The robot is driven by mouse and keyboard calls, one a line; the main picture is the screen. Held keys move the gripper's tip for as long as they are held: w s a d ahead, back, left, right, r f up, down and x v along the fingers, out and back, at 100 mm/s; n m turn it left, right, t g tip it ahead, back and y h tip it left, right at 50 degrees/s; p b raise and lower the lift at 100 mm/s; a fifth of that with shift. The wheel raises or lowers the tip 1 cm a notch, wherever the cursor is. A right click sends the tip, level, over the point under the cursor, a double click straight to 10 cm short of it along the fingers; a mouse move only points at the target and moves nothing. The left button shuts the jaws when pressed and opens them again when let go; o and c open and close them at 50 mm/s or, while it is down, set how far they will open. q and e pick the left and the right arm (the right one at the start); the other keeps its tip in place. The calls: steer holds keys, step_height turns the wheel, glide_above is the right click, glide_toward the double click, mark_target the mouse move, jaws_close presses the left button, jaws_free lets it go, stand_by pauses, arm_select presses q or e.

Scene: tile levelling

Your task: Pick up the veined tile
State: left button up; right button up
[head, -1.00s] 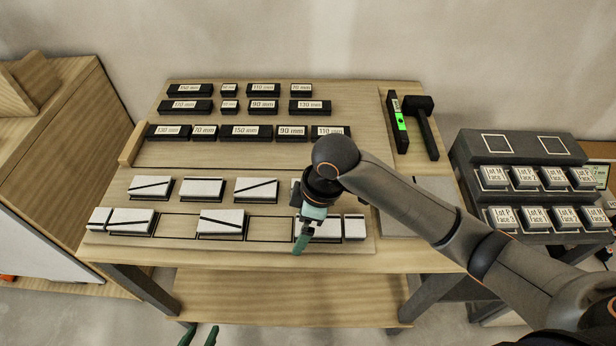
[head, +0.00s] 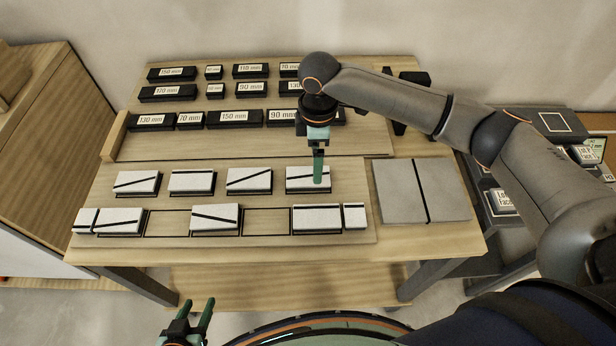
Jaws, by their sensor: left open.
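Several white tiles with dark vein lines lie in two rows on the bench. The back row has tiles at the left (head: 136,181), second (head: 191,181), third (head: 249,179) and right (head: 298,174). The front row has veined tiles at the left (head: 117,220) and middle (head: 214,216), and one at the right (head: 316,217). I cannot tell which one the task means. My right gripper (head: 318,179) points down over the back row's right tile; its fingers show edge-on and contact is unclear. My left gripper (head: 189,312) is open and empty in front of the bench, low at the left.
Small end pieces (head: 354,215) flank the front row, which has empty outlined slots (head: 266,222). A grey slab (head: 400,190) with a black line lies to the right. Black labelled blocks (head: 234,119) stand behind. My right arm covers part of the bench's back right.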

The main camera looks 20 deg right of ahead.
steer(key=f, duration=0.5)
steer(key=shift+s+f, duration=0.25)
steer(key=shift+f, duration=0.1)
steer(key=shift+c, duration=0.2)
steer(key=shift+r, duration=0.1)
steer(key=c, duration=1.4)
steer(key=shift+r, duration=0.1)
steer(key=shift+r, duration=0.2)
step_height(320, 180, up, 2)
steer(key=shift+r, duration=0.1)
steer(key=s+a+r, duration=0.2)
steer(key=a+r, duration=0.1)
steer(key=a, duration=0.1)
steer(key=s+a+r, duration=0.2)
steer(key=a+r, duration=0.1)
steer(key=a, duration=0.1)
steer(key=s+a+r, duration=0.3)
steer(key=a+r, duration=0.1)
steer(key=shift+r, duration=0.1)
